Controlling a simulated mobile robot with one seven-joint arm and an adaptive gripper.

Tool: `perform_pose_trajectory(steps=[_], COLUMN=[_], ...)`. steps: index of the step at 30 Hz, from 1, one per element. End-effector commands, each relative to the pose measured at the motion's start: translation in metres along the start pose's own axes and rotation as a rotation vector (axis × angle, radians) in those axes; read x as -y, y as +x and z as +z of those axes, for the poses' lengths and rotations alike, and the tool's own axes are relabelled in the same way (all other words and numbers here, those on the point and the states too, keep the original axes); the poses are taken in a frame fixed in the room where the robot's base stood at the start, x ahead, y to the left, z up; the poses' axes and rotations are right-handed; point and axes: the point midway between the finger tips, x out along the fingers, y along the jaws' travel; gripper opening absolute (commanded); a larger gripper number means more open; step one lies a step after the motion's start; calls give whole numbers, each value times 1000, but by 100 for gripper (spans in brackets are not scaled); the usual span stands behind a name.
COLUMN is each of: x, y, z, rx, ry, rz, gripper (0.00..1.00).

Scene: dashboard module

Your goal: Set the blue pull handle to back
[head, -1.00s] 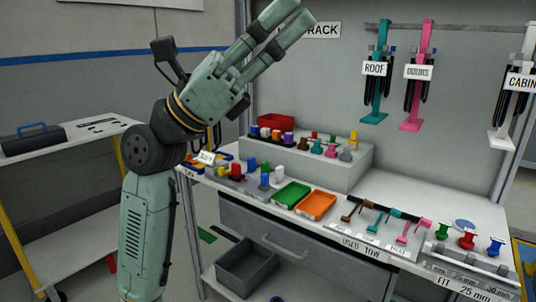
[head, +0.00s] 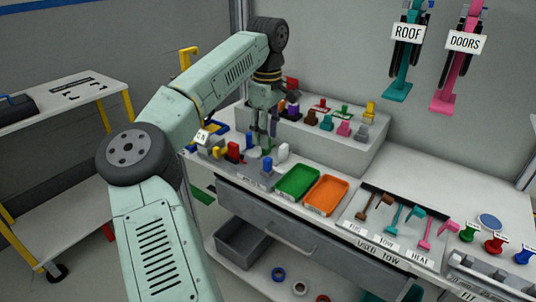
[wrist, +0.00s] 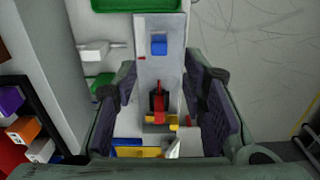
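The blue pull handle (wrist: 159,45) is a small blue block on a long grey module panel (wrist: 146,28), in the upper middle of the wrist view. In the head view the handle (head: 267,164) is at the panel's right end. A red lever (wrist: 158,104) and a yellow part (wrist: 160,122) sit on the same panel. My gripper (wrist: 160,76) is open and empty, its fingers spread to either side of the panel in the picture. In the head view my gripper (head: 263,143) points down above the bench, behind the handle. Its height over the panel is hard to judge.
A green tray (head: 298,181) and an orange tray (head: 326,195) lie right of the panel. A white block (head: 282,152) stands close behind the handle. A raised grey shelf (head: 345,158) with several coloured parts is behind my gripper.

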Motion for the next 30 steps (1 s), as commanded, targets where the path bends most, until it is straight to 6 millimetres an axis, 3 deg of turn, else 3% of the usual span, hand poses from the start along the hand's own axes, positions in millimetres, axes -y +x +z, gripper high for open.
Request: perform_pose_trajectory(steps=[6, 13, 25, 30], x=[0, 0, -1, -1], y=[43, 75, 86, 85], z=[1, 1, 2, 2], rx=[5, 4, 3, 3], ry=[1, -1, 0, 0], rz=[0, 1, 3, 3], gripper=[38, 38, 38, 28])
